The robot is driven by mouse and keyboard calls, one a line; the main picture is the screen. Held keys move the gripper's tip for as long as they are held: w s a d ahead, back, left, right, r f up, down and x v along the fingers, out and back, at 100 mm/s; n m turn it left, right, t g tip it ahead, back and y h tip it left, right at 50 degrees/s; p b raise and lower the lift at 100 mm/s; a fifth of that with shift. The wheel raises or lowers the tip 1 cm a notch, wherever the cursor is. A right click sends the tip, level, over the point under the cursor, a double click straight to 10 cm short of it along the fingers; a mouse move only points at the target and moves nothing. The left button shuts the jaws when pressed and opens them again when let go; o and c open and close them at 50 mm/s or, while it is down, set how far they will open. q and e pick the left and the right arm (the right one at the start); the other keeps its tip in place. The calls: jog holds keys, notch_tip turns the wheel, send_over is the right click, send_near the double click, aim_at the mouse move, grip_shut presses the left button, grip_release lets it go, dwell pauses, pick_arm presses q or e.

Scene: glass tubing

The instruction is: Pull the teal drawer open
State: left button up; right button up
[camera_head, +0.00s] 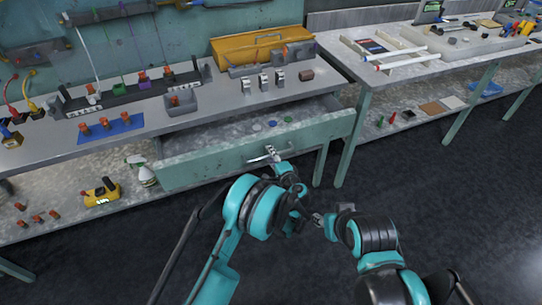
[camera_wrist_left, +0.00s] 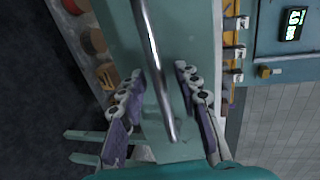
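The teal drawer (camera_head: 240,155) stands partly pulled out from under the workbench, its inside showing behind the front panel. Its metal handle (camera_head: 262,154) is on the front panel. My left gripper (camera_head: 285,172) is at the handle. In the left wrist view the handle bar (camera_wrist_left: 156,70) runs lengthwise between the two fingers of my left gripper (camera_wrist_left: 162,105), which are spread with gaps on both sides. My right gripper (camera_head: 319,217) hangs over the floor, to the right of my left wrist; its fingers are too small to read.
Coloured discs (camera_head: 272,124) lie in the drawer. The workbench (camera_head: 215,113) carries a yellow toolbox (camera_head: 262,48), a grey bin (camera_head: 181,103) and a blue mat (camera_head: 106,130). A second bench (camera_head: 384,78) stands to the right. The dark floor (camera_head: 450,200) is clear at right.

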pick_arm(q)
jog(key=shift+s, duration=0.1)
jog(key=v, duration=1.1)
jog(key=shift+s, duration=0.4)
jog(key=shift+d, duration=0.15)
jog(key=s+a+r+n+g+h, duration=0.1)
jog(key=s+a+r+n+g, duration=0.15)
jog(key=a+r, duration=0.5)
jog(key=s+a+r+n+g, duration=0.1)
jog(key=a+r+n+g, duration=0.25)
jog(key=a, duration=0.65)
jog(key=s+a+r+n+h, duration=0.1)
jog(key=s+a+n, duration=0.3)
jog(key=s, duration=0.7)
jog(key=s+a+r+n+g+h, duration=0.1)
jog(key=s+a+n, duration=0.3)
jog(key=s, duration=0.8)
jog(key=shift+a+r+g+h, duration=0.3)
jog(key=shift+a+r+h, duration=0.55)
jog(key=shift+h, duration=0.05)
